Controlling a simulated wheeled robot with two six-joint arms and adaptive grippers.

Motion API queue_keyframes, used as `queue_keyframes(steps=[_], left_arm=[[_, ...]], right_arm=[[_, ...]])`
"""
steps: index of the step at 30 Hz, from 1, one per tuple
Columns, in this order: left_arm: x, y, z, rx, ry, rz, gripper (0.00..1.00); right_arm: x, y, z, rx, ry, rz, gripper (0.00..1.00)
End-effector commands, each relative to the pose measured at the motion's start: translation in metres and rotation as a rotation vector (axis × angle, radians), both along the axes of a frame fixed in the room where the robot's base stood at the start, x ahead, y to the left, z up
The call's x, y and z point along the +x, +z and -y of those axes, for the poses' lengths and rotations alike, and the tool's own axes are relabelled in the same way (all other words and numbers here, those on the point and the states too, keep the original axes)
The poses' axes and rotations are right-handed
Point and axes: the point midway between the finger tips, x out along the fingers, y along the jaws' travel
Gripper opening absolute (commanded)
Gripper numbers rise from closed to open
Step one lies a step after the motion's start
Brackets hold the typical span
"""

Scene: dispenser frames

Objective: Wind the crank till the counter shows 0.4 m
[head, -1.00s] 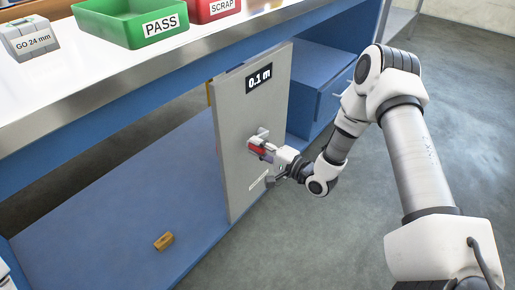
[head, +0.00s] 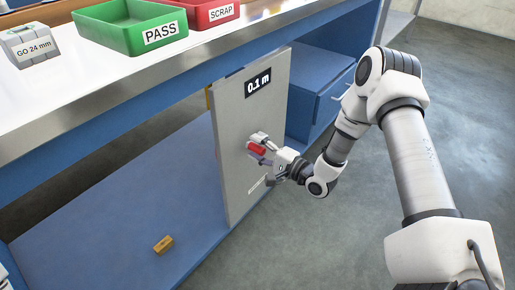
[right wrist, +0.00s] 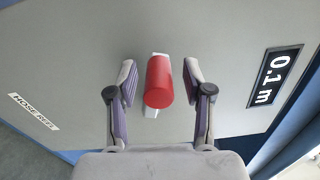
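The crank has a red handle (head: 257,149) that sticks out from the front of a grey panel (head: 235,165) under the bench. In the right wrist view the red handle (right wrist: 160,84) stands between my fingers, with part of the pale crank arm (right wrist: 151,112) behind it. My right gripper (head: 262,145) is around the handle; the right wrist view shows its fingers (right wrist: 160,82) apart, with a gap on each side. The counter (head: 258,82) above reads 0.1 m, and it also shows sideways in the right wrist view (right wrist: 274,78). My left gripper is out of view.
A green PASS tray (head: 130,32), a red SCRAP tray (head: 208,14) and a grey GO 24 mm block (head: 28,46) stand on the bench. A small yellow-brown block (head: 163,244) lies on the blue lower shelf (head: 110,215). Open floor lies to the right.

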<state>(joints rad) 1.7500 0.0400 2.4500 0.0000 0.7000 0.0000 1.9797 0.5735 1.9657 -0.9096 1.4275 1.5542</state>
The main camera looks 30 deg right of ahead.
Motion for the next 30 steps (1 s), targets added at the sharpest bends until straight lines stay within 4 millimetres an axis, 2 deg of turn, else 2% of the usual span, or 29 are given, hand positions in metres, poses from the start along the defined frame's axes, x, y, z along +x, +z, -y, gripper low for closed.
queue_keyframes(steps=[5, 8, 18, 21, 25, 30], left_arm=[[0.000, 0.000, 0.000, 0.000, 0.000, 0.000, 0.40], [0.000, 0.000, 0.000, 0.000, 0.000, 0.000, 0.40], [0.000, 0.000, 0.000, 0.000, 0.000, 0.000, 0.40], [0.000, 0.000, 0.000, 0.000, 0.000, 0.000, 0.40], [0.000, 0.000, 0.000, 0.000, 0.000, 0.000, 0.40], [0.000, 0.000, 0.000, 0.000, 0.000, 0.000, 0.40]], right_arm=[[-0.003, -0.001, 0.001, 0.001, -0.001, -0.002, 0.51], [-0.013, -0.001, 0.007, 0.002, -0.004, -0.004, 0.51], [-0.085, 0.000, 0.037, 0.007, -0.008, 0.001, 0.51], [-0.098, 0.000, 0.043, 0.005, -0.007, 0.000, 0.51], [-0.108, 0.000, 0.046, 0.002, -0.003, 0.001, 0.51], [-0.111, -0.001, 0.046, 0.001, 0.000, -0.001, 0.51]])
